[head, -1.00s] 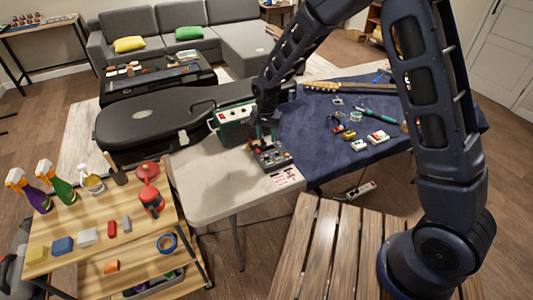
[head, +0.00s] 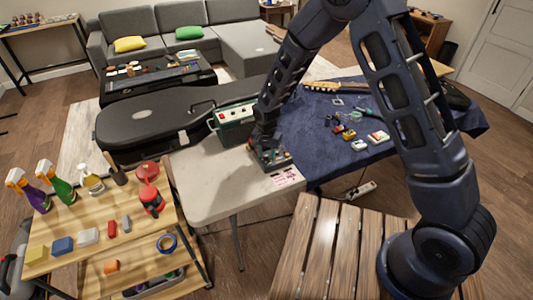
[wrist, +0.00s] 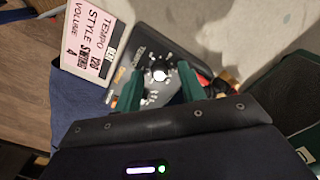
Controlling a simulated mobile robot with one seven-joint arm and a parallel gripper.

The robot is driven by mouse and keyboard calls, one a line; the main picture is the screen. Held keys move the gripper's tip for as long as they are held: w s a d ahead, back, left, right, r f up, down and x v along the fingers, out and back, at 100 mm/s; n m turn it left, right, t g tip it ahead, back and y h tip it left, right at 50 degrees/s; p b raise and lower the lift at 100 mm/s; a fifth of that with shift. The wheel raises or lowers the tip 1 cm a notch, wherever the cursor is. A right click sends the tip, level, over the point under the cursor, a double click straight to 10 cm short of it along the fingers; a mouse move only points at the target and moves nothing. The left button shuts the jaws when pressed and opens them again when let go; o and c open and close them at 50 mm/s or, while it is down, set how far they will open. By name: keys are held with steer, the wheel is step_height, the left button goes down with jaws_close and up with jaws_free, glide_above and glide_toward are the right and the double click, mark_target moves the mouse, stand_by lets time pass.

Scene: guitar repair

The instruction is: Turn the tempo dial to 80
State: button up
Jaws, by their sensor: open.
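A small dark control box (head: 281,161) sits on the pale table, with its face up. In the wrist view its face (wrist: 150,48) has a round dial with a bright white centre (wrist: 159,75) and pale marks around it; the dial's setting is too small to read. A pink and white card (wrist: 92,42) beside it reads TEMPO 120, STYLE SWING, VOLUME 4; it also shows in the head view (head: 286,177). My gripper (wrist: 160,69) is open, its green fingers on either side of the dial. I cannot tell whether they touch it. In the head view my gripper (head: 263,144) hides part of the box.
A green amplifier-like box (head: 234,124) stands close behind on the pale table (head: 205,185). A blue cloth (head: 310,150) with a guitar neck (head: 335,88) and small items lies to the right. A black guitar case (head: 150,118) is behind. The table's front left is clear.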

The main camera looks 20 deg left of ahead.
jaws_close()
steer(key=shift+n, duration=0.4)
steer(key=n, duration=0.5)
steer(key=shift+n, duration=0.3)
steer(key=n, duration=0.5)
steer(key=shift+n, duration=0.3)
jaws_free()
steer(key=shift+r, duration=0.1)
